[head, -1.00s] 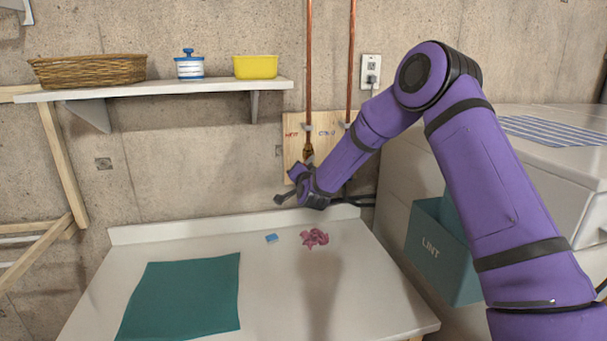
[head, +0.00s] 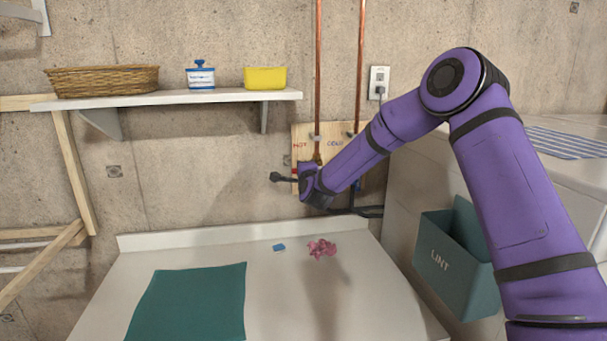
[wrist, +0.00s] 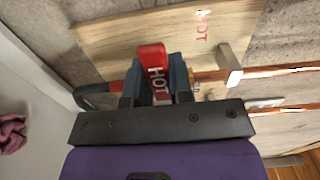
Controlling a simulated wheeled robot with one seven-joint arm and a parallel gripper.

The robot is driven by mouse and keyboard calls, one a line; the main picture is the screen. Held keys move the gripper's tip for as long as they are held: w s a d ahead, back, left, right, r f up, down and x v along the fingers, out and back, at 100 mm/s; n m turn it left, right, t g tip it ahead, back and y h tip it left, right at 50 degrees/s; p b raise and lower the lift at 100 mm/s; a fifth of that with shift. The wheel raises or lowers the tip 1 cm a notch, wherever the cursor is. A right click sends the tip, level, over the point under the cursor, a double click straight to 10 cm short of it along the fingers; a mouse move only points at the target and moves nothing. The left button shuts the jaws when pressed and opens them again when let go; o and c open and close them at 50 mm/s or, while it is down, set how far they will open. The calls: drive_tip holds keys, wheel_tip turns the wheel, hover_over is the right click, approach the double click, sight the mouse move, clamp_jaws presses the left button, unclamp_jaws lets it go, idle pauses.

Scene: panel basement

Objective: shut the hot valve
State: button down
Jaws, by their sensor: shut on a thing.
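In that view the handle points up the picture, at a steep angle to the copper hot pipe (wrist: 262,72). The valve body is mostly hidden behind the fingers; I cannot tell its exact position. In the head view my gripper (head: 308,182) is at the wooden panel (head: 303,133), below the word HOT, and hides most of the valve.
The cold pipe (head: 361,60) runs close to the right of the hot pipe. Below is a white tabletop (head: 200,250) with a teal cloth (head: 195,300), a blue piece (head: 279,247) and a pink crumpled cloth (head: 322,248). A shelf (head: 180,98) is at left; a LINT bin (head: 445,262) is at right.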

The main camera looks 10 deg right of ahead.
idle(0.4)
drive_tip(key=c, duration=1)
unclamp_jaws()
drive_tip(key=s, duration=1)
drive_tip(key=shift+s, duration=0.4)
drive_tip(key=shift+r, duration=0.15)
